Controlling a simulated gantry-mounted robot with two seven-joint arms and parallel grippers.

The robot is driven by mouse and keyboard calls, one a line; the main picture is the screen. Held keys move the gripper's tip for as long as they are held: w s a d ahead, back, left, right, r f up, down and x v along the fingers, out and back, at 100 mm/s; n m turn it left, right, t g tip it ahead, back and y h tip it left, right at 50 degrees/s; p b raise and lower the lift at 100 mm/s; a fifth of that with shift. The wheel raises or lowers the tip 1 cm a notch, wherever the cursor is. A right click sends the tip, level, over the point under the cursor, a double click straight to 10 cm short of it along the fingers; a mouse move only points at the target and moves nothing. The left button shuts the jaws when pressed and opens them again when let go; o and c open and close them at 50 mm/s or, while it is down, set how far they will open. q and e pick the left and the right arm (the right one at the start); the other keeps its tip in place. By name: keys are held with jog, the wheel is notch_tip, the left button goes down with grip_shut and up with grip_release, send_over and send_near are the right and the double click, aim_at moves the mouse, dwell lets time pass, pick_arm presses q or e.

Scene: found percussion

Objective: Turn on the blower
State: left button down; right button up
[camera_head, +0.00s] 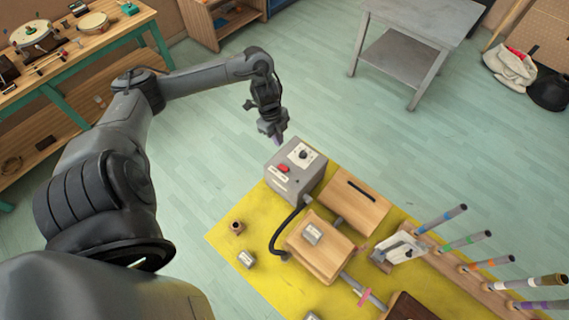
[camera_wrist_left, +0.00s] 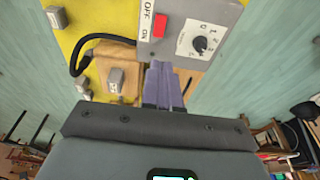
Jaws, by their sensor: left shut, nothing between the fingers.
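The blower is a grey box (camera_head: 284,184) at the back corner of the yellow mat, with a black hose at its side. Its top bears a red switch (camera_head: 283,168) and a dial (camera_head: 303,152). In the left wrist view the red switch (camera_wrist_left: 160,27) sits beside an OFF/ON label (camera_wrist_left: 146,22), with a numbered dial (camera_wrist_left: 199,44) to its right. My left gripper (camera_head: 278,141) points down by the blower's far edge. Its purple fingers (camera_wrist_left: 162,84) are shut and empty, below the switch, near the label's ON end. Contact with the box cannot be told. My right gripper is not in view.
Wooden boxes (camera_head: 357,200) and a black hose (camera_head: 284,233) stand beside the blower on the yellow mat (camera_head: 222,243). Several coloured tubes (camera_head: 441,218) rise at the right. A grey table (camera_head: 417,25) stands behind. Open floor lies behind the blower.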

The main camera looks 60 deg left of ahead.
pick_arm(q)
jog(key=shift+f, duration=0.1)
jog(key=p, duration=0.1)
send_over(286, 168)
jog(key=f, duration=1.1)
jog(key=shift+s+a+f, duration=0.25)
jog(key=shift+a+f, duration=0.1)
jog(key=shift+a, duration=0.05)
jog(key=shift+x, duration=0.95)
jog(key=shift+a, duration=0.1)
